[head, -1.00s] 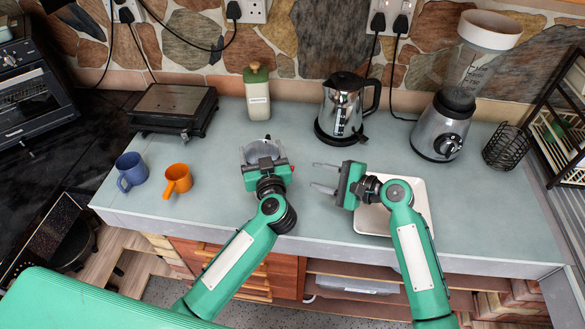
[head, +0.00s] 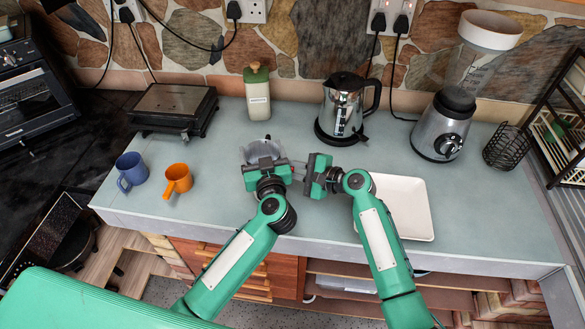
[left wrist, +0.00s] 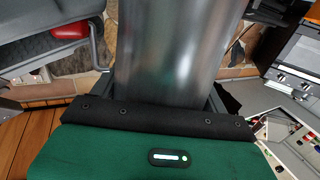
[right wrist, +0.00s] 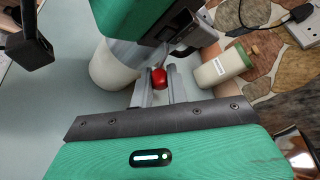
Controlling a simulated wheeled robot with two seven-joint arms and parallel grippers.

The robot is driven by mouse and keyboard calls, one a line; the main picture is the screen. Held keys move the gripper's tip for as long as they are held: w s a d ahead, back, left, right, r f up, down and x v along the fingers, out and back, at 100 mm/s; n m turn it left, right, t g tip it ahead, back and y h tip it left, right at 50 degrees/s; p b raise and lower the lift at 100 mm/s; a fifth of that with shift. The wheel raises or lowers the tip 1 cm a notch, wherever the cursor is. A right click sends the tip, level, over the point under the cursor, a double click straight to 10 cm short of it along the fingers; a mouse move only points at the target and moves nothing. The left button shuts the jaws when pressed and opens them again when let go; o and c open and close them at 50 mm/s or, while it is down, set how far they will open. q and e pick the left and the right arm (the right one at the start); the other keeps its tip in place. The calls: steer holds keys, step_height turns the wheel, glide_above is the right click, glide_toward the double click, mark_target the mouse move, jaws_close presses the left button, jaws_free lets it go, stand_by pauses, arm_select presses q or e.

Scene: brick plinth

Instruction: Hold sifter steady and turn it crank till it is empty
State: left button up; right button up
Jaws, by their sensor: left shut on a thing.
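The metal sifter (head: 262,150) is above the middle of the counter, held in my left gripper (head: 265,163). Its shiny cylinder (left wrist: 175,45) fills the middle of the left wrist view, and my left gripper is shut on it. The red crank knob (right wrist: 159,78) shows in the right wrist view between the fingers of my right gripper (right wrist: 160,90). My right gripper is open around the knob, at the sifter's right side in the head view. The knob also shows in the left wrist view (left wrist: 70,32). The sifter's contents are not clear.
A white tray (head: 410,210) lies at the right front. An orange mug (head: 177,180) and a blue mug (head: 131,170) stand left. A bottle (head: 257,92), a kettle (head: 343,105) and a blender (head: 443,125) stand behind. The counter right of the kettle has free room.

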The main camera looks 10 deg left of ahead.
jaws_close()
steer(key=shift+w+r+n+t+y, duration=0.25)
steer(key=shift+n+t+y, duration=0.15)
steer(key=shift+n, duration=0.65)
steer(key=shift+w+r+n+t+y, duration=0.2)
steer(key=shift+n+t+y, duration=0.2)
steer(key=shift+n, duration=0.6)
steer(key=shift+w+r+n+t+y, duration=0.3)
steer(key=shift+n+y, duration=0.2)
steer(key=shift+n, duration=0.55)
steer(key=o, duration=0.6)
jaws_free()
